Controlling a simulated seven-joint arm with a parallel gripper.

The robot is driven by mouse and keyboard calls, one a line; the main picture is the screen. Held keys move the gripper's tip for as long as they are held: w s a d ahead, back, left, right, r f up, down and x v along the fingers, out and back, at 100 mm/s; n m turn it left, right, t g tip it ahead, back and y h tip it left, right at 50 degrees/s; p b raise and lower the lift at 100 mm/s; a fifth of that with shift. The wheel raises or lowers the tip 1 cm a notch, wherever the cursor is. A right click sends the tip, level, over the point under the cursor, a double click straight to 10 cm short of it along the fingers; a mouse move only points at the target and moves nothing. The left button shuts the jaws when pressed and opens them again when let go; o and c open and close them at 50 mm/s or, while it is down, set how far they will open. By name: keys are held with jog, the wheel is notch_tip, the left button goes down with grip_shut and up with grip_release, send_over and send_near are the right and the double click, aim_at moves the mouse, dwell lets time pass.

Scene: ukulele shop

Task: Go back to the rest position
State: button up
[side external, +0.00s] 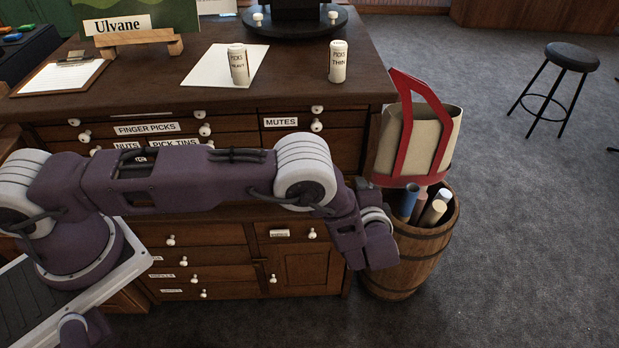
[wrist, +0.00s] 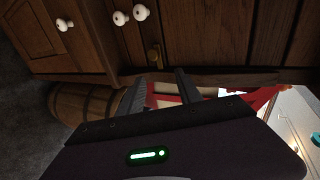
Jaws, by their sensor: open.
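My gripper shows in the wrist view (wrist: 160,85) with its two dark fingers spread apart and nothing held between them. In the side view my arm reaches right across the front of the wooden drawer cabinet (side external: 230,232), and its purple end hangs low in front of the barrel (side external: 405,268). The fingertips cannot be made out there. The barrel also shows at the left in the wrist view (wrist: 85,100). Beyond the fingers in the wrist view is a red and cream thing (wrist: 262,101), partly hidden by my gripper.
A cream bag with red handles (side external: 386,150) is above the barrel, which holds several rolled tubes (side external: 434,212). Two pick tins, heavy (side external: 238,66) and thin (side external: 338,62), stand on the cabinet top. A stool (side external: 572,57) stands at far right; the carpet between is clear.

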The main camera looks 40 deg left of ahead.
jog(key=w+d+r+n+h, duration=0.1)
jog(key=w+d+r+h, duration=0.15)
jog(key=r, duration=0.45)
jog(key=w+d+r+n+h, duration=0.1)
jog(key=w+d+r+h, duration=0.1)
jog(key=w+r, duration=0.35)
notch_tip(320, 180, up, 17)
jog(key=s+n+t+h, duration=0.1)
jog(key=s+n+h, duration=0.15)
jog(key=h, duration=0.25)
jog(key=s+a+r+g+h, duration=0.1)
jog(key=s+a+r, duration=0.2)
jog(key=s+r, duration=0.45)
jog(key=s+a+r+g+h, duration=0.1)
jog(key=s+a+r+h, duration=0.2)
jog(key=s, duration=0.8)
jog(key=s+a+f+n+g+y, duration=0.1)
jog(key=s+a, duration=0.4)
jog(key=s, duration=0.6)
jog(key=s+a+f+n+g+y, duration=0.2)
jog(key=s+a, duration=0.4)
jog(key=s, duration=0.6)
jog(key=shift+s+f+n+y, duration=0.3)
jog(key=shift+f+n+y, duration=0.35)
jog(key=shift+f+y, duration=0.25)
